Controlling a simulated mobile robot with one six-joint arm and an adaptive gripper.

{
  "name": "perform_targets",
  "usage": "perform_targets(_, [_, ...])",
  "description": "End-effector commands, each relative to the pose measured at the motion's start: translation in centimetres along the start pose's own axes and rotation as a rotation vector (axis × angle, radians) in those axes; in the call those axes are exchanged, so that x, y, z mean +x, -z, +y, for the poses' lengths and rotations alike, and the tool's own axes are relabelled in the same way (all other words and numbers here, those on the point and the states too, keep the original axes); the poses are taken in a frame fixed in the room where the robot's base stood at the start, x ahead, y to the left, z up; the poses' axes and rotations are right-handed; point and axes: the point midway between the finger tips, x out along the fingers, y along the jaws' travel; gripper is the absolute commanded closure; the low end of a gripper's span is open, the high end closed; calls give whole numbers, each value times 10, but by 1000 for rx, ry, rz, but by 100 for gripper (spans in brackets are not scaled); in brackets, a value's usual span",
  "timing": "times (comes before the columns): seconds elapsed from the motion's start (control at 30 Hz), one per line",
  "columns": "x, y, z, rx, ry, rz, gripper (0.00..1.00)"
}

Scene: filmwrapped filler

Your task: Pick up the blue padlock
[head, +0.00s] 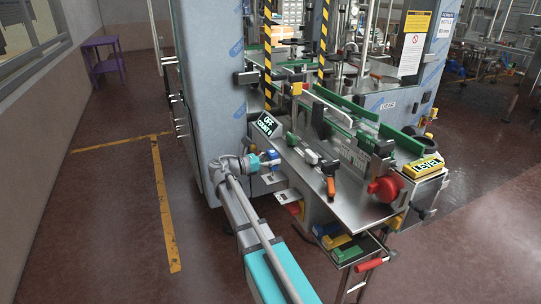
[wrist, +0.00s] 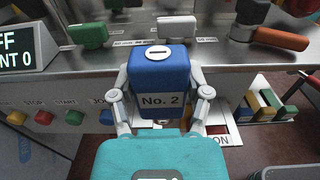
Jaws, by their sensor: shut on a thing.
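The blue padlock (wrist: 160,68) is a blue block with a "No. 2" label and a dark slot in a pale oval on top. It sits between the two grey fingers of my gripper (wrist: 161,96) in the wrist view, with a finger against each side. In the head view the blue padlock (head: 269,156) shows small at the end of my gripper (head: 262,161), by the near left edge of the machine's steel table. I cannot tell whether the padlock still touches the machine. Its underside and shackle are hidden.
A button panel (wrist: 50,118) and a display (wrist: 22,48) are close on the left. On the steel table (head: 345,198) lie a green block (wrist: 88,34), a white block (wrist: 177,28) and an orange-handled tool (wrist: 281,39). A lower tray (head: 345,245) holds coloured blocks.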

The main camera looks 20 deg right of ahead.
Motion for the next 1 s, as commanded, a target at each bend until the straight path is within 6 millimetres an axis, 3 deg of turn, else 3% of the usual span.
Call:
perform_targets(0.03, [-2,-13,-8,0,0,-1,93])
perform_targets(0.13, [-4,-25,-17,0,0,-1,93])
perform_targets(0.3, [-13,-38,-55,0,-1,-1,93])
perform_targets(0.5, [-21,-51,-83,0,-1,-1,93])
perform_targets(0.7, [-25,-56,-98,0,0,-1,93])
perform_targets(1.0, [-26,-57,-101,0,0,-1,93])
